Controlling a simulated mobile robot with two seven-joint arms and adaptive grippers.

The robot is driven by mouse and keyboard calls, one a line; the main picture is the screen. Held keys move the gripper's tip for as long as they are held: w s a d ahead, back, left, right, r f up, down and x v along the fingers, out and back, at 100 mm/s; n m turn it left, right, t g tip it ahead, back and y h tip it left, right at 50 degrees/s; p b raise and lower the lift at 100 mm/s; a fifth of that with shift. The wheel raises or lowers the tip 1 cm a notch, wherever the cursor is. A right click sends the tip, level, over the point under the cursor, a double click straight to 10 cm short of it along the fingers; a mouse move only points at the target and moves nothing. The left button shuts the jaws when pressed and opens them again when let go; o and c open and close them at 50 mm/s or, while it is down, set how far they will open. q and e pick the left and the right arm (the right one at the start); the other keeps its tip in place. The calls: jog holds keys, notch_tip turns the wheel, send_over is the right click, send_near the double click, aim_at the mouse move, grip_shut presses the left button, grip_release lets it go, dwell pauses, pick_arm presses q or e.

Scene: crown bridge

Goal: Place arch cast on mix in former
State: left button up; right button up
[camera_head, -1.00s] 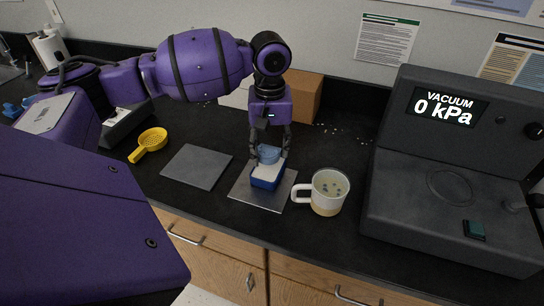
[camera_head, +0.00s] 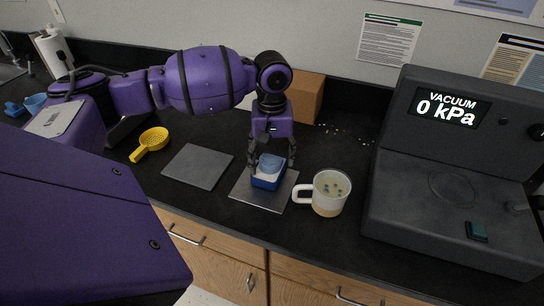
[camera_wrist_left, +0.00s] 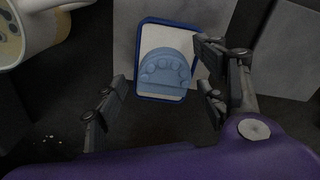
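The blue arch cast (camera_head: 270,163) lies on the white mix (camera_head: 260,173) in the blue former (camera_head: 268,183). In the left wrist view the cast (camera_wrist_left: 165,70) shows its teeth in a curve, with white mix (camera_wrist_left: 156,35) around it inside the former's rim (camera_wrist_left: 160,98). My left gripper (camera_head: 273,168) is open above the former, with its fingers spread on both sides and apart from the cast. It also shows open in the left wrist view (camera_wrist_left: 160,72). My right gripper is not in view.
The former stands on a metal plate (camera_head: 243,193). A mug (camera_head: 325,200) stands close to its right. A grey slab (camera_head: 197,166) and a yellow strainer (camera_head: 152,141) lie to the left. The vacuum machine (camera_head: 440,200) fills the right side. A cardboard box (camera_head: 308,97) stands behind.

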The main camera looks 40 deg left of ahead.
aim_at(272, 157)
pick_arm(q)
jog(key=shift+r, duration=0.2)
notch_tip(272, 157, up, 12)
jog(key=shift+p, duration=0.4)
jog(key=shift+f, duration=0.1)
dwell(0.6)
dwell(0.7)
